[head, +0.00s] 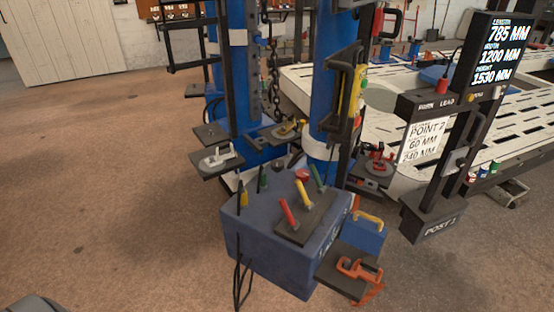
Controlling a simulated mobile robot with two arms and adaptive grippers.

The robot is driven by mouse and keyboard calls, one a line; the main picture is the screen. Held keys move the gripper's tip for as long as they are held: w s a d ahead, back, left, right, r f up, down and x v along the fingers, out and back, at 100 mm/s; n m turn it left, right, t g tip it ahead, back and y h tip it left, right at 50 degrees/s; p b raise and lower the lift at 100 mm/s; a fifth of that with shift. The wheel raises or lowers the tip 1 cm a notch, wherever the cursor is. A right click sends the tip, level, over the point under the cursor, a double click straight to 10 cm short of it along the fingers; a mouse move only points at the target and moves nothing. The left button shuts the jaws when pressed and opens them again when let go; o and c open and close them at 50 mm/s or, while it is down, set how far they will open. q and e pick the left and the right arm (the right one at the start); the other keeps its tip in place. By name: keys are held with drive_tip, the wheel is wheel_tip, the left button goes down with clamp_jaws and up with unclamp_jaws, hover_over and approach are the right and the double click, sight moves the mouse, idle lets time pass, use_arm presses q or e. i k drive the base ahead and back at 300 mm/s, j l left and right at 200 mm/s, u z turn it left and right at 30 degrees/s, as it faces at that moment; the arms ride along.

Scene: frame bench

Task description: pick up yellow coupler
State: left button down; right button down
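Several yellow things show, and I cannot tell for sure which is the coupler. A yellow clamp-like piece (289,129) lies on a dark plate between the two blue columns. A yellow handle-shaped piece (369,217) sits at the right side of the blue box, above a smaller blue block. A small yellow piece (243,199) stands at the box's left edge, and a yellow lever (303,194) is on its top panel. Neither gripper is in view. No gripper touches any of these pieces.
The blue control box (270,248) stands in front of blue columns (239,75). Dark plates carry a white clamp (216,158), a red clamp (378,162) and an orange clamp (357,269). A display post (455,140) stands at right. The left floor is clear.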

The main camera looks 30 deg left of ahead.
sight(244, 201)
drive_tip(key=u, duration=1.15)
